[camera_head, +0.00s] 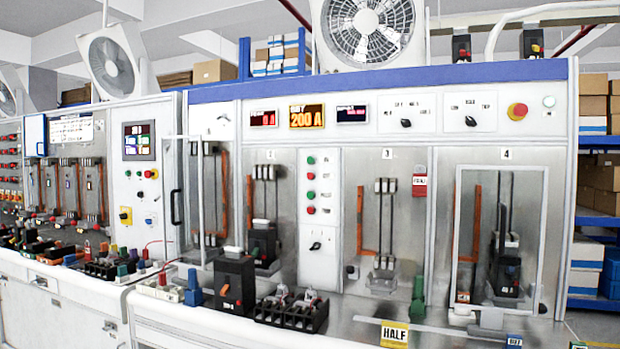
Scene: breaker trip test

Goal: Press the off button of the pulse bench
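A bench (450,80) with a blue top band and several numbered bays fills the middle and right. Its white button column (320,270) holds a green button (311,160), a red button (311,176), a second green button (310,193) and a second red button (311,210), with a black knob (315,246) below. The button labels are too small to read, so I cannot tell which one is off. Neither of my grippers shows.
Breakers, including a dark one (234,284), and a HALF sign (394,334) stand along the bench's front ledge. A clear-framed guard (458,230) covers bay 4. Another cabinet (139,185) with a screen and buttons stands left. Shelves with boxes (606,178) are at right.

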